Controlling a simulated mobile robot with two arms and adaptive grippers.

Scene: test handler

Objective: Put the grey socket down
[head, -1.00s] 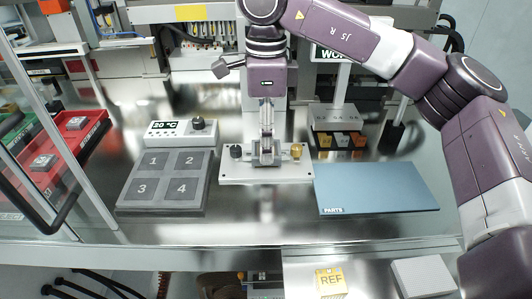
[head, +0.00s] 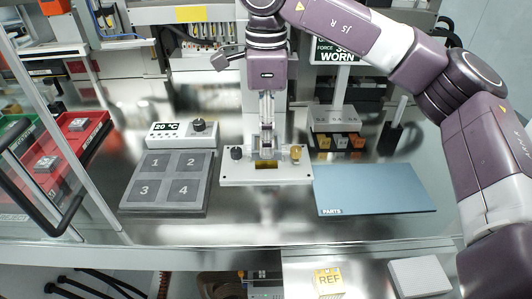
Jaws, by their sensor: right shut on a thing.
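My right gripper (head: 267,144) points down above the white fixture plate (head: 235,178) in the middle of the bench. Its fingers are shut on a small grey piece, the grey socket (head: 267,154), which is mostly hidden between the fingertips. The socket is over the back part of the plate. A dark gold recess (head: 266,165) shows in the plate just in front of it. I cannot tell whether the socket still touches the fixture. My left gripper is not in view.
Left of the plate lies a grey pad (head: 165,180) numbered 1 to 4, with a 20 °C box (head: 183,134) behind. A blue PARTS mat (head: 375,188) lies bare at right. A red tray (head: 85,133) with grey blocks is behind glass. A REF block (head: 329,282) sits in front.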

